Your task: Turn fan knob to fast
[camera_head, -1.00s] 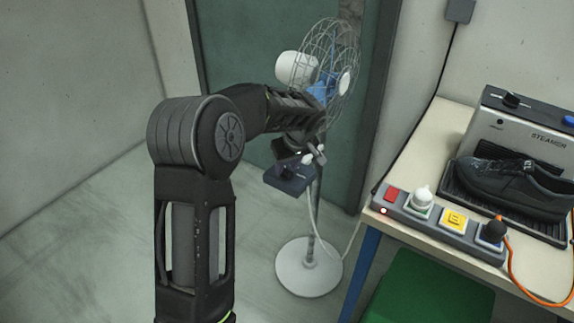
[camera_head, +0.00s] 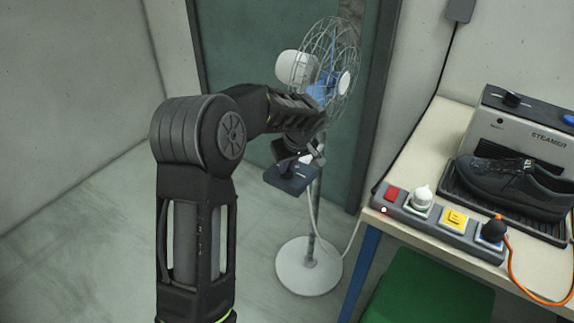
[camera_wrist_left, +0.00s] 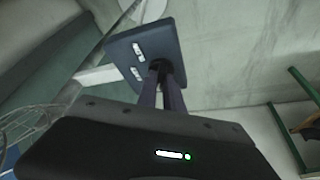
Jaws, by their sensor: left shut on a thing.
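The standing fan has a wire cage (camera_head: 340,65), a white motor housing (camera_head: 297,68) and a round white base (camera_head: 308,266). Its dark blue control box (camera_head: 292,182) sits on the pole, below the cage. My left gripper (camera_head: 290,165) is at the box's face. In the left wrist view the box (camera_wrist_left: 122,44) shows two small white labels. There the two fingers of my left gripper (camera_wrist_left: 160,72) are close together on the dark knob (camera_wrist_left: 159,65). The fingers hide most of the knob, so its setting cannot be read. My right gripper is not in view.
A table (camera_head: 440,125) at the right holds a power strip (camera_head: 445,230) with plugs, a steamer (camera_head: 520,130) and a black shoe (camera_head: 515,185). A green bin-like object (camera_head: 425,290) is below it. The floor at left is clear.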

